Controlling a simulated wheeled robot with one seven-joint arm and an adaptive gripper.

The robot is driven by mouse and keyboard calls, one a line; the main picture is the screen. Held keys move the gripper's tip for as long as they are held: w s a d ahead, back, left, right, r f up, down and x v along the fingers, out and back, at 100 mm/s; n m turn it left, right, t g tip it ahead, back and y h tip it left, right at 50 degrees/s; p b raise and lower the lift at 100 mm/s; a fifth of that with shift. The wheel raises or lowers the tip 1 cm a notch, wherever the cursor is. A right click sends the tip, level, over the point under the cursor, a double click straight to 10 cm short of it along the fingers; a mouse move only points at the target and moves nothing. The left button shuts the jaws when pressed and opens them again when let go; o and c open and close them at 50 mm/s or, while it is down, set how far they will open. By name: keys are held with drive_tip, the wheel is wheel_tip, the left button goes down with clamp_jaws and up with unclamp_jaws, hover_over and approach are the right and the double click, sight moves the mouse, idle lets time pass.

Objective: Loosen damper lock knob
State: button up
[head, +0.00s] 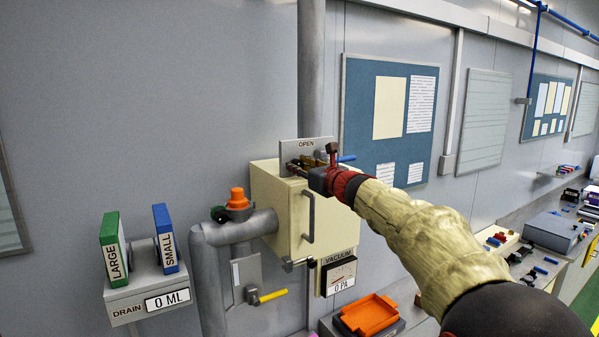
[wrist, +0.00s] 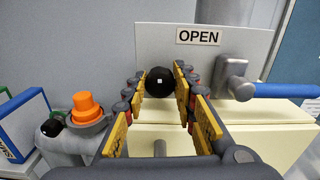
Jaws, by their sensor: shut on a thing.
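The damper lock knob (wrist: 159,82) is a round black knob with a small white mark, in front of the grey plate labelled OPEN (wrist: 199,37). In the wrist view my gripper (wrist: 161,84) has its yellow-padded fingers closed on both sides of the knob. In the head view my gripper (head: 305,165) is at the same plate on top of the cream box, and it hides the knob there. A damper lever with a blue handle (wrist: 285,90) sticks out to the right of the knob; its blue end also shows in the head view (head: 346,158).
A cream box (head: 283,221) with a door handle stands below the plate. An orange knob (head: 237,198) sits on the grey pipe to its left. A vacuum gauge (head: 340,275), an orange tray (head: 369,314) and LARGE and SMALL drain levers (head: 165,238) are nearby.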

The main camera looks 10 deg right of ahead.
drive_tip(key=n+b, duration=0.4)
drive_tip(key=shift+f+b, duration=0.15)
drive_tip(key=shift+b, duration=0.25)
drive_tip(key=n+b, duration=0.4)
drive_tip(key=n, duration=0.1)
drive_tip(key=shift+a, duration=0.1)
drive_tip(key=n+b, duration=0.4)
drive_tip(key=shift+s+f, duration=0.1)
drive_tip(key=shift+n+b, duration=1.25)
drive_tip(key=shift+n, duration=0.75)
drive_tip(key=o, duration=1.1)
drive_tip(key=shift+a, duration=0.1)
drive_tip(key=shift+o, duration=0.3)
drive_tip(key=shift+s, duration=0.1)
